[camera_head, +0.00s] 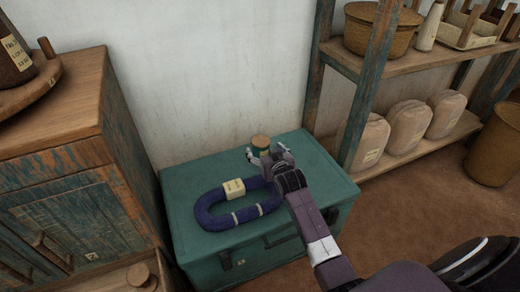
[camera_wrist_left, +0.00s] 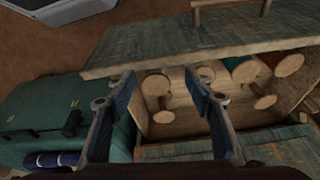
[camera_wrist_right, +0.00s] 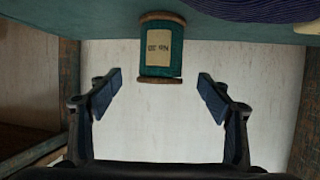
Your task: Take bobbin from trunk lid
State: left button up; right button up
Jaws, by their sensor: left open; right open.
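The bobbin (camera_head: 260,141) stands on the teal trunk lid (camera_head: 185,190), near its back edge. In the right wrist view the bobbin (camera_wrist_right: 161,48) has wooden flanges, dark green thread and a pale label. My right gripper (camera_head: 266,151) is low over the lid, beside the bobbin. Its open fingers (camera_wrist_right: 160,80) point toward the bobbin, one on each side in that view, with gaps and nothing held. My left gripper (camera_wrist_left: 158,84) is open and empty over an open wooden drawer; I do not see it in the head view.
A blue yarn skein (camera_head: 238,205) with a label lies on the lid, left of my right arm. A worn cabinet (camera_head: 70,170) stands left, its open drawer (camera_wrist_left: 185,122) holding several wooden spools. A shelf rack (camera_head: 365,75) with basket and sacks stands right.

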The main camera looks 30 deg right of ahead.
aim_at(261, 144)
pick_arm(q)
jog(key=shift+w+f, duration=0.15)
jog(key=shift+f, duration=0.05)
pick_arm(e)
jog(key=shift+w+f, duration=0.2)
jog(key=shift+w, duration=0.1)
jog(key=b+x, duration=0.2)
jog(key=x, duration=0.2)
jog(key=shift+w+d+f, duration=0.1)
jog(key=shift+w, duration=0.4)
jog(key=c, duration=1.2)
pick_arm(q)
jog(key=w+d+r+t, duration=0.2)
jog(key=w+t, duration=0.1)
jog(key=w, duration=0.3)
jog(key=w+d+r+t+h, duration=0.1)
jog(key=w+r+t, duration=0.1)
jog(key=w, duration=0.3)
jog(key=shift+w+d+r+t, duration=0.4)
jog(key=shift+r, duration=0.25)
pick_arm(e)
jog(key=shift+c, duration=0.7)
